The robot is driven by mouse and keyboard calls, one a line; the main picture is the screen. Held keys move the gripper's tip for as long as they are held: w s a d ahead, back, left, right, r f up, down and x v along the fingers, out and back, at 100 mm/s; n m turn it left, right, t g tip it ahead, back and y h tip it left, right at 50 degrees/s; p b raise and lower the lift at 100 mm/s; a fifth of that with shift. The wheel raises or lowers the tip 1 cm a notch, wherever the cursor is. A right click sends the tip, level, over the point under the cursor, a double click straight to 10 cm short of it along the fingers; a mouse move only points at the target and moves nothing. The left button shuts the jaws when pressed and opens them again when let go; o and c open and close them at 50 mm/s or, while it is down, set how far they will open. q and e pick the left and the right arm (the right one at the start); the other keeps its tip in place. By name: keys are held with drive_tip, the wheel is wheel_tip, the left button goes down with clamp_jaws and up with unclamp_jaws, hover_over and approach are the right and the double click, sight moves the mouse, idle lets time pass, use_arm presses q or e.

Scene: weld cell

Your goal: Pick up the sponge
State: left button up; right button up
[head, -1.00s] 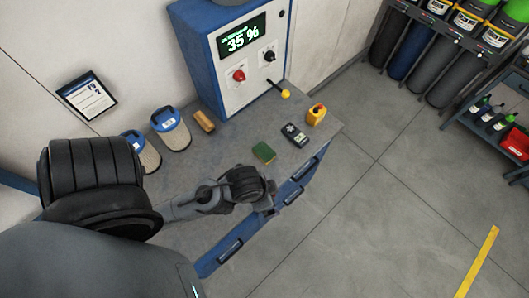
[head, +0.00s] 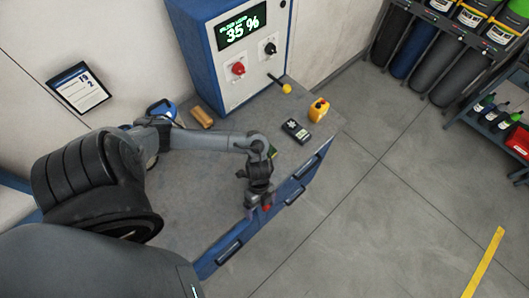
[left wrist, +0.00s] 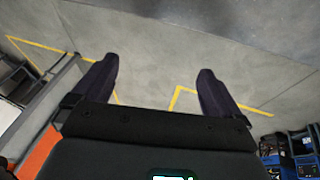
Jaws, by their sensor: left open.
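The sponge, a small green block (head: 273,151), lies on the grey bench top and is mostly hidden behind my left wrist in the head view. My left gripper (head: 258,211) is at the bench's front edge, nearer to the camera than the sponge and apart from it. In the left wrist view its two dark fingers (left wrist: 158,66) are spread with nothing between them, and only floor shows beyond them. The sponge is not in the left wrist view. My right gripper is in neither view.
A black handheld meter (head: 296,130) and a yellow block-like item (head: 319,109) stand right of the sponge. A wooden-handled brush (head: 201,117) lies at the back left. A blue-sided control cabinet (head: 236,60) stands behind. Blue drawers (head: 229,252) front the bench.

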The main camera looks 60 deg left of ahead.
use_arm(q)
drive_tip(key=w+a+y, duration=0.1)
drive_tip(key=w+a, duration=0.1)
drive_tip(key=a, duration=0.3)
drive_tip(key=w+a+r+y+b, duration=0.1)
drive_tip(key=w+a, duration=0.1)
drive_tip(key=a, duration=0.2)
drive_tip(key=w+a+r, duration=0.1)
drive_tip(key=a, duration=0.4)
drive_tip(key=shift+w+a+y, duration=0.3)
drive_tip(key=shift+w+y, duration=0.1)
drive_tip(key=w+a+b, duration=0.1)
drive_tip(key=w+a, duration=0.1)
drive_tip(key=w+a+r+t+y, duration=0.1)
drive_tip(key=w+a, duration=0.1)
drive_tip(key=w, duration=0.1)
drive_tip(key=w+a+r+t+b, duration=0.1)
drive_tip(key=w+a, duration=0.2)
drive_tip(key=shift+r+n+b, duration=0.1)
drive_tip(key=shift+n+b, duration=0.2)
drive_tip(key=shift+b, duration=0.05)
drive_tip(key=shift+a+f, duration=0.1)
drive_tip(key=shift+f, duration=0.4)
drive_tip(key=f, duration=0.4)
drive_tip(key=shift+s+f+p, duration=0.1)
drive_tip(key=shift+s+p, duration=0.2)
drive_tip(key=shift+s, duration=0.05)
drive_tip(key=shift+f, duration=0.55)
drive_tip(key=shift+c, duration=0.2)
